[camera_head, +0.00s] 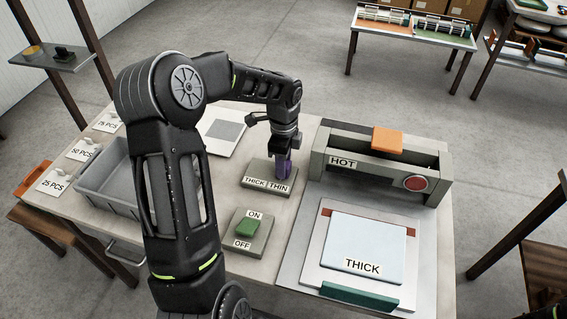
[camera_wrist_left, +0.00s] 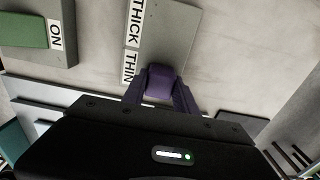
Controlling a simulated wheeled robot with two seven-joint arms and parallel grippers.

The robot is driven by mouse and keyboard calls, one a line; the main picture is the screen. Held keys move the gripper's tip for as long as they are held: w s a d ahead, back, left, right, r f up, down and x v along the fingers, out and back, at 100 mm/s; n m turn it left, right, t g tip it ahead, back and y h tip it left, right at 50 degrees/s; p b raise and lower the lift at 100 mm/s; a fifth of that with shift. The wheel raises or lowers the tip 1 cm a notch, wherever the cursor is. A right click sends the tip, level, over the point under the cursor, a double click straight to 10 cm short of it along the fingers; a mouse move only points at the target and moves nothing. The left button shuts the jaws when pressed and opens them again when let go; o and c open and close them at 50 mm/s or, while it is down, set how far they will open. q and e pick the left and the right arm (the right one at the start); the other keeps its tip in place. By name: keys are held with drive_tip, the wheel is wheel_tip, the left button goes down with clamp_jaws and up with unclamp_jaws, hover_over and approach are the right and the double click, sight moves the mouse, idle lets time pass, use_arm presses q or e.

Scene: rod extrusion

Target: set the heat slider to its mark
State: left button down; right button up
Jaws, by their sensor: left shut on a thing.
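The heat slider is a purple knob (camera_wrist_left: 160,82) on a grey base (camera_head: 258,172) with the labels THICK and THIN. The knob stands at the THIN end of the base; it also shows in the head view (camera_head: 284,168), partly hidden by my gripper. My left gripper (camera_wrist_left: 161,92) comes down from above and is shut on the knob, one finger at each side. A pale blue sheet (camera_head: 365,245) on the press carries a THICK label (camera_head: 361,267). My right gripper is not in view.
The HOT press (camera_head: 343,162) with an orange block (camera_head: 387,141) stands right of the slider. A green ON/OFF switch (camera_head: 247,228) sits in front of it. A grey bin (camera_head: 91,197) and several PCS cards are at left. A white plate with a grey square (camera_head: 224,130) lies behind.

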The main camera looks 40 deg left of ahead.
sight(260, 168)
use_arm(q)
drive_tip(key=a, duration=0.2)
drive_tip(key=s+a, duration=0.1)
drive_tip(key=a, duration=0.1)
drive_tip(key=s+a+p, duration=0.1)
drive_tip(key=a, duration=0.1)
drive_tip(key=shift+s+a, duration=0.1)
drive_tip(key=shift+a, duration=0.25)
drive_tip(key=c, duration=1)
unclamp_jaws()
drive_tip(key=shift+a, duration=0.1)
drive_tip(key=shift+o, duration=0.2)
drive_tip(key=shift+r, duration=0.1)
wheel_tip(260, 168, up, 8)
drive_tip(key=b, duration=0.1)
drive_tip(key=shift+f, duration=0.2)
